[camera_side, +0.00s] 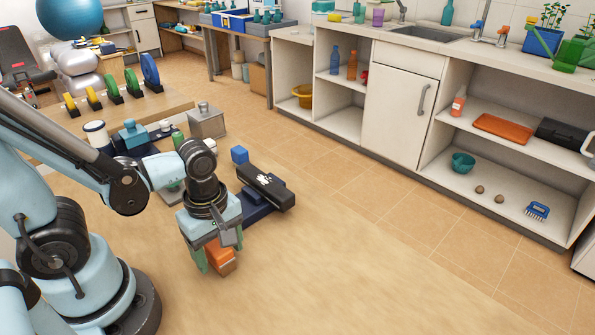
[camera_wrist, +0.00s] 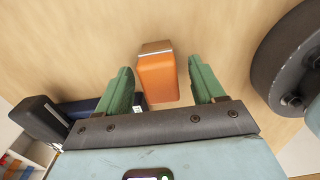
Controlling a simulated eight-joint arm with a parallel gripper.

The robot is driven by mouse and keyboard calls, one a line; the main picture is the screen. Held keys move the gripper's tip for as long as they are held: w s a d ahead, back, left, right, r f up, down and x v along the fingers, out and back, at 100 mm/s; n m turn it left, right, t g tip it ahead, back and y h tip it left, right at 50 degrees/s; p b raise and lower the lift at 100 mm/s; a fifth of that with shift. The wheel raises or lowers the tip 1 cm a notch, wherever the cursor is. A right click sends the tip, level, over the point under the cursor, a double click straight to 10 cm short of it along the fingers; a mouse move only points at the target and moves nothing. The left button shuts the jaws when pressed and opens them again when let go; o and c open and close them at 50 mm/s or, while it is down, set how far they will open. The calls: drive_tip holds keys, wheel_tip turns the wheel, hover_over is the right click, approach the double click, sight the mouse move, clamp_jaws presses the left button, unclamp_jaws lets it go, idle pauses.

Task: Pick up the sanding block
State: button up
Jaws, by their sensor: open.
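The sanding block appears to be the orange block (camera_side: 222,267) with a brownish band, low at my gripper in the side view. In the wrist view the orange block (camera_wrist: 158,80) lies between the two green fingers, with a visible gap on each side. My gripper (camera_side: 219,258) points down and is open around the block; its fingers also show in the wrist view (camera_wrist: 160,70). The fingers and the gripper body hide part of the block in the side view. I cannot tell whether the fingertips touch the floor.
Other items, including a grey metal box (camera_side: 206,121), stand further back. Floor (camera_side: 340,265) to the right is clear up to the cabinets (camera_side: 398,115).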

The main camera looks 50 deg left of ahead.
sight(217, 247)
drive_tip(key=c, duration=1.1)
drive_tip(key=shift+r, duration=0.15)
drive_tip(key=shift+r, duration=1.05)
drive_tip(key=shift+s+d+r, duration=0.1)
drive_tip(key=shift+r, duration=0.85)
drive_tip(key=s+d+r, duration=0.2)
drive_tip(key=d, duration=0.1)
drive_tip(key=s+d+r, duration=0.2)
drive_tip(key=d, duration=0.1)
drive_tip(key=s+d+r, duration=0.2)
drive_tip(key=s+d, duration=0.1)
drive_tip(key=shift+r, duration=0.35)
